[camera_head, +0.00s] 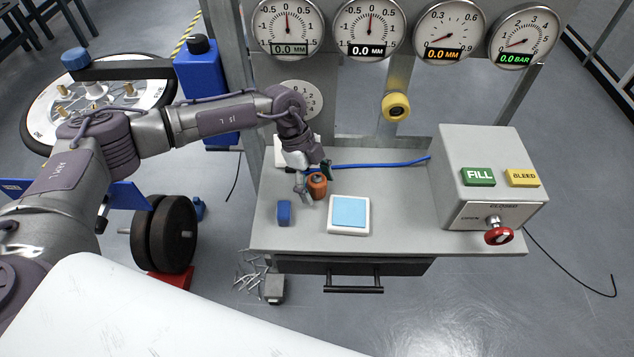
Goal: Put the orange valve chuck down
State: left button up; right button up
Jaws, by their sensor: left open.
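The orange valve chuck (317,186) is a small orange cylinder on the grey bench top (400,215), left of the bench's middle. A blue hose (380,164) lies on the bench just behind it. My left gripper (310,186) is open and low at the chuck, with a finger close along its left side. I cannot tell whether the fingers touch it, and the gripper partly hides the chuck's far side. My right gripper is not in view.
A blue block (284,213) and a white tray with a light-blue pad (349,213) lie in front of the chuck. A grey box (492,170) with FILL and BLEED buttons and a red knob (499,236) stands at right. Gauges (370,28) stand behind.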

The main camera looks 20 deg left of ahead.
pick_arm(q)
jog(key=c, duration=1.4)
jog(key=shift+o, duration=0.2)
jog(key=shift+r, duration=0.1)
